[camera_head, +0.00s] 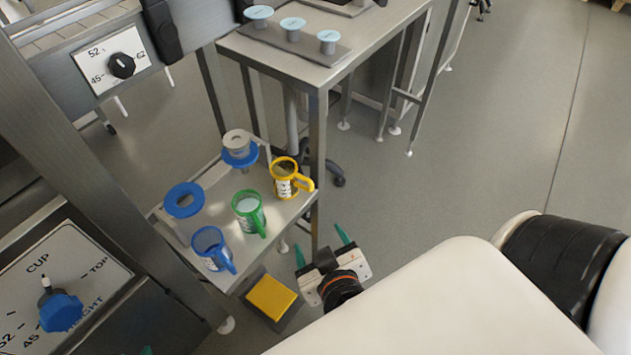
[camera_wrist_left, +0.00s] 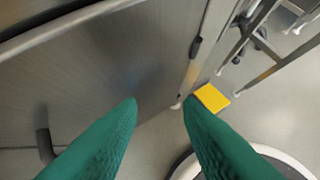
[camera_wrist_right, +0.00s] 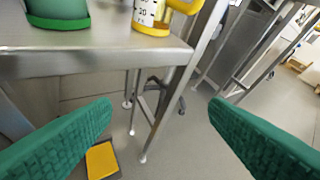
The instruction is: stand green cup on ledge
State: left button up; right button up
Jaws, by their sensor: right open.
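The green cup (camera_head: 249,212) stands upright on the metal ledge (camera_head: 283,218), between a blue cup (camera_head: 211,247) and a yellow cup (camera_head: 286,178). The right wrist view shows the bottom of the green cup (camera_wrist_right: 58,12) at top left, resting on the ledge. My right gripper (camera_head: 322,246) is open and empty, below and to the right of the ledge's front edge, apart from the cups. My left gripper (camera_wrist_left: 160,100) is open and empty beside a metal panel. Only a fingertip of it shows at the bottom of the head view.
Blue flanged parts (camera_head: 184,200) stand behind the cups, one carrying a grey piece. A yellow pedal (camera_head: 271,297) lies on the floor below the ledge. A higher metal table (camera_head: 300,62) stands behind. A dial panel (camera_head: 62,285) is at left. The floor at right is clear.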

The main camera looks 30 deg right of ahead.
jog(key=shift+w+f+n+g+y, duration=0.1)
jog(key=shift+f+n+g+y, duration=0.5)
jog(key=shift+f+g+y, duration=0.5)
jog(key=shift+w+f+n+g+y, duration=0.1)
jog(key=shift+f+n+g+y, duration=0.5)
jog(key=shift+f+g+y, duration=0.5)
jog(key=shift+r+y, duration=0.2)
jog(key=shift+y, duration=0.1)
